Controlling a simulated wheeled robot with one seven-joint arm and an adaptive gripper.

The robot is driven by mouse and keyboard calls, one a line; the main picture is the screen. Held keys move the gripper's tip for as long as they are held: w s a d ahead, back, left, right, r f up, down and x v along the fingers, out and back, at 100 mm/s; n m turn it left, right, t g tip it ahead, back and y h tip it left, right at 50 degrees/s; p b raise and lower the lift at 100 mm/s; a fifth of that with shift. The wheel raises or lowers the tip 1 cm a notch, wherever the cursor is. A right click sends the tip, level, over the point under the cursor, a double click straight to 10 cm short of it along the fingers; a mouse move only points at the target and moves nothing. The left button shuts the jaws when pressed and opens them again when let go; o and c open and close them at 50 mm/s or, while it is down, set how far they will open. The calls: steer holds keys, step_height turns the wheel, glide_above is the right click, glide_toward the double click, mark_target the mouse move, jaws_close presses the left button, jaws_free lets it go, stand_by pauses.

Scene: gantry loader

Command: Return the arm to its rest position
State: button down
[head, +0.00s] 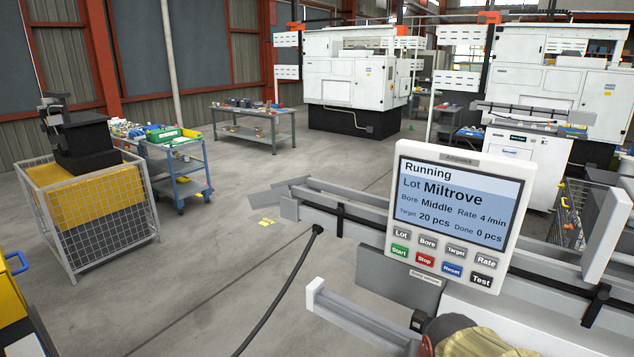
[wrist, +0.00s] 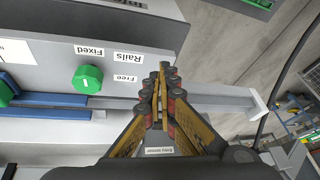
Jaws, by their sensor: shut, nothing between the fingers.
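My gripper (wrist: 160,78) shows in the wrist view with its two yellow and black fingers together at the tips and nothing between them. It is over the grey rail of the loader, to the right of a green knob (wrist: 88,78) labelled Rails, Fixed and Free. The gripper is apart from the knob in the picture; its height above the rail is hard to tell.
A control panel (head: 458,215) reads Running, Lot Miltrove, Bore Middle, Done 0 pcs. Grey loader rails (head: 360,222) run beside it. A mesh cage (head: 97,215) and a blue cart (head: 180,172) stand left.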

steer(key=s+a+n+b, duration=0.1)
steer(key=s+n+b, duration=0.3)
steer(key=s+b, duration=0.4)
steer(key=s, duration=0.7)
steer(key=shift+s+a+t+y+b, duration=0.2)
steer(key=shift+t+y+b, duration=0.1)
steer(key=shift+t, duration=0.1)
steer(key=shift+f, duration=0.1)
